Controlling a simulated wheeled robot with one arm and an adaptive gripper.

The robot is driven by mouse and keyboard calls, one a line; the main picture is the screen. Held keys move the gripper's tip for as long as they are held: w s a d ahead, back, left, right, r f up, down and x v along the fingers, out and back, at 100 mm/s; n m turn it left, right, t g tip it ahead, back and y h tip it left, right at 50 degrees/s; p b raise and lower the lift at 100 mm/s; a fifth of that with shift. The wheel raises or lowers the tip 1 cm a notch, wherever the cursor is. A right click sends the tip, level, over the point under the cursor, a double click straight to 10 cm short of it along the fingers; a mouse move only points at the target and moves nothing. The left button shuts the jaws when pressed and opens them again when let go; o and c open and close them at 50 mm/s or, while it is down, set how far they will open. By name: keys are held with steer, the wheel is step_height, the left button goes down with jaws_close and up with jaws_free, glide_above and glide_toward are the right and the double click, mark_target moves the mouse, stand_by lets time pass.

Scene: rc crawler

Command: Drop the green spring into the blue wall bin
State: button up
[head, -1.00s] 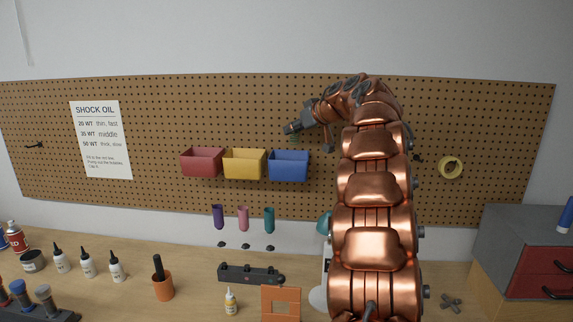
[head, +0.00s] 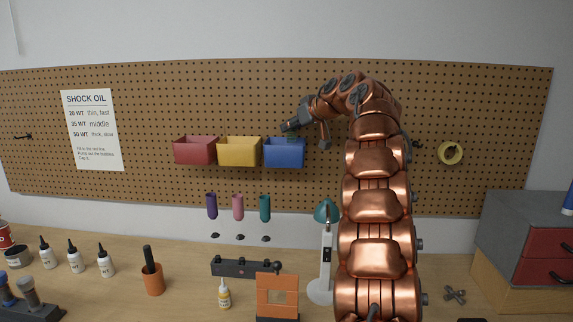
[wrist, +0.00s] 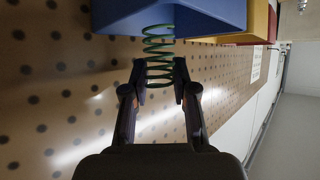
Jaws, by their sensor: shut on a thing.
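The green spring (wrist: 158,48) is held between the fingertips of my gripper (wrist: 159,78) in the wrist view. Its far end overlaps the blue bin (wrist: 200,14) there, and I cannot tell whether it touches. In the head view the blue wall bin (head: 285,154) hangs on the pegboard as the rightmost of three. My gripper (head: 288,127) is just above that bin's rim, coming from the upper right. I cannot make out the spring in the head view.
A yellow bin (head: 239,152) and a red bin (head: 195,151) hang to the left of the blue one on the pegboard (head: 450,110). Colored tubes (head: 238,207) hang below. A lamp (head: 327,250) stands on the bench near my arm.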

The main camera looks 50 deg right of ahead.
steer(key=shift+f+b, duration=0.65)
steer(key=shift+f, duration=0.15)
steer(key=o, duration=0.9)
steer(key=v, duration=1.2)
